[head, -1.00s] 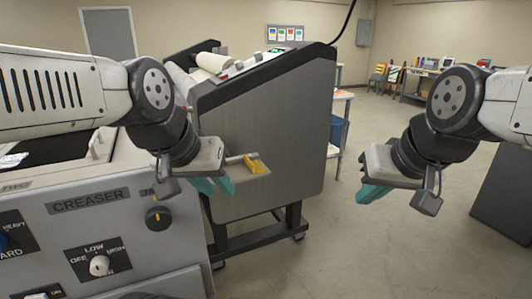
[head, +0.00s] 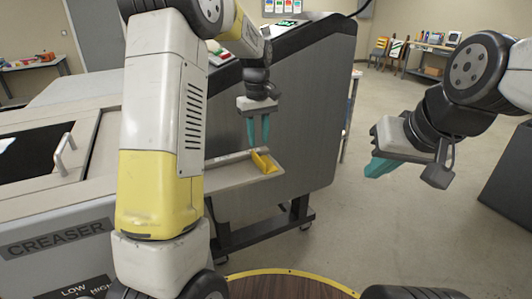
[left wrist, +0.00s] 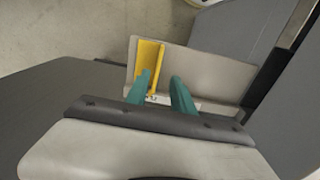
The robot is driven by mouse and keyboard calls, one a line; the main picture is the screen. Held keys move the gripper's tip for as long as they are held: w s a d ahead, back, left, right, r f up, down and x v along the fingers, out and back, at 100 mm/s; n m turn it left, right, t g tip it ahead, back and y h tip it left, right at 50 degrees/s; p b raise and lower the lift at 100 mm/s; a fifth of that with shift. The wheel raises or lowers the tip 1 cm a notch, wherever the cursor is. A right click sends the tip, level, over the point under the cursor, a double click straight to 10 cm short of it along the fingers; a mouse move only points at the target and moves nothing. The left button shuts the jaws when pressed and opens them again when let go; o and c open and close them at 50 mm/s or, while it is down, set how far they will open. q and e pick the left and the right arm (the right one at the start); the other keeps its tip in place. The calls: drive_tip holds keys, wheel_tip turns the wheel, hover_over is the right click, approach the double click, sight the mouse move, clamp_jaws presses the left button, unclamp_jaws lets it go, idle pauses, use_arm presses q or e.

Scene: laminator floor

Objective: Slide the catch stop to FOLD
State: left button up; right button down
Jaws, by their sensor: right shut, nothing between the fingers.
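The catch stop is a yellow angled piece (head: 263,161) on the pale catch tray (head: 225,178) at the creaser's end. In the left wrist view the yellow stop (left wrist: 149,57) lies toward the left part of the tray (left wrist: 205,78), and my left finger overlaps it. My left gripper (head: 258,142) points down just above the stop, its teal fingers apart with nothing held. It also shows in the left wrist view (left wrist: 162,77). Whether it touches the stop I cannot tell. Any lettering on the tray is too small to read. My right gripper (head: 376,170) is shut and empty, away to the right.
The grey creaser body (head: 60,250) with its lidded top fills the left. A tall dark-grey machine side panel (head: 290,110) stands right behind the tray. A round wooden top (head: 285,287) is at the bottom. The floor at right is open.

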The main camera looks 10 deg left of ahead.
sight(259, 158)
use_arm(q)
drive_tip(key=shift+w+d+f, duration=0.1)
drive_tip(key=shift+w+f, duration=0.25)
drive_tip(key=shift+f, duration=0.5)
wheel_tip(259, 158, down, 7)
drive_tip(key=shift+c, duration=0.4)
clamp_jaws()
drive_tip(key=shift+r, duration=0.1)
idle(0.6)
